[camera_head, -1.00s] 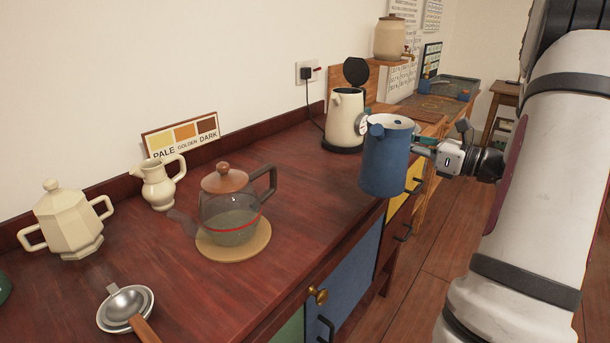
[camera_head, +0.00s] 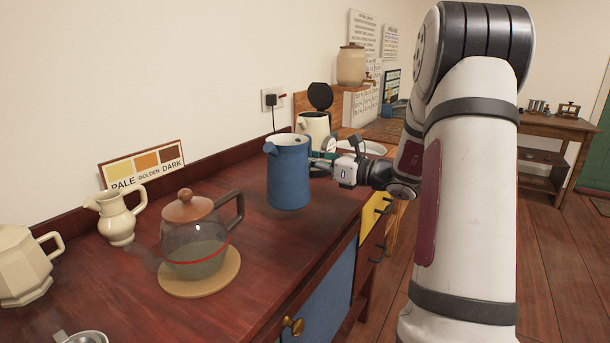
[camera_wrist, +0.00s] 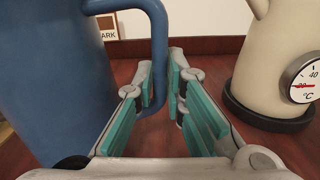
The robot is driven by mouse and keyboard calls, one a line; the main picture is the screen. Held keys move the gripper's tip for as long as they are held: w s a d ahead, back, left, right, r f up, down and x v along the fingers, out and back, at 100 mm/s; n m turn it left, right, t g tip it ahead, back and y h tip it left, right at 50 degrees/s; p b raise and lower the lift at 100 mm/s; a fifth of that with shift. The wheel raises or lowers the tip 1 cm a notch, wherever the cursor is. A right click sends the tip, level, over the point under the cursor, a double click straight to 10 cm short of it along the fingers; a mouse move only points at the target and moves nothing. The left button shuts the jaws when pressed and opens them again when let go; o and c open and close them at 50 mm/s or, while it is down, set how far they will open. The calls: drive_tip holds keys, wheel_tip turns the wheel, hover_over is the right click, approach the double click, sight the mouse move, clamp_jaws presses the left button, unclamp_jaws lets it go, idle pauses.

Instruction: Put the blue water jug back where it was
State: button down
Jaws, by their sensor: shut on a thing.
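The blue water jug (camera_head: 288,178) is upright over the red-brown counter (camera_head: 262,250), between the glass teapot and the cream kettle. I cannot tell whether its base touches the wood. My gripper (camera_head: 324,158) reaches in from the right at the jug's handle side. In the wrist view, the teal-padded fingers of my gripper (camera_wrist: 162,90) are closed on the handle of the blue jug (camera_wrist: 55,75), whose body fills the left. The jug's base is mostly out of that view.
The cream kettle (camera_head: 315,128) with its lid up stands just behind the jug; its dial shows in the wrist view (camera_wrist: 303,80). The glass teapot (camera_head: 195,240) sits on a round mat to the left. A cream pitcher (camera_head: 117,222) stands by the wall. Bare wood lies in front of the jug.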

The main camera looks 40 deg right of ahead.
drive_tip(key=shift+w+a+f+b, duration=0.15)
drive_tip(key=shift+f+b, duration=0.1)
drive_tip(key=shift+f, duration=0.3)
drive_tip(key=shift+w+a+f+b, duration=0.1)
drive_tip(key=shift+w+f+b, duration=0.1)
drive_tip(key=shift+f, duration=0.4)
drive_tip(key=shift+w+a+f+b, duration=0.15)
drive_tip(key=shift+f+b, duration=0.1)
drive_tip(key=shift+f, duration=0.3)
drive_tip(key=shift+d+f, duration=0.1)
drive_tip(key=shift+f, duration=0.05)
drive_tip(key=c, duration=1.7)
unclamp_jaws()
drive_tip(key=shift+o, duration=0.2)
drive_tip(key=shift+s+d, duration=0.1)
drive_tip(key=shift+s, duration=0.1)
drive_tip(key=p+v, duration=0.2)
drive_tip(key=v, duration=0.9)
drive_tip(key=shift+s, duration=0.35)
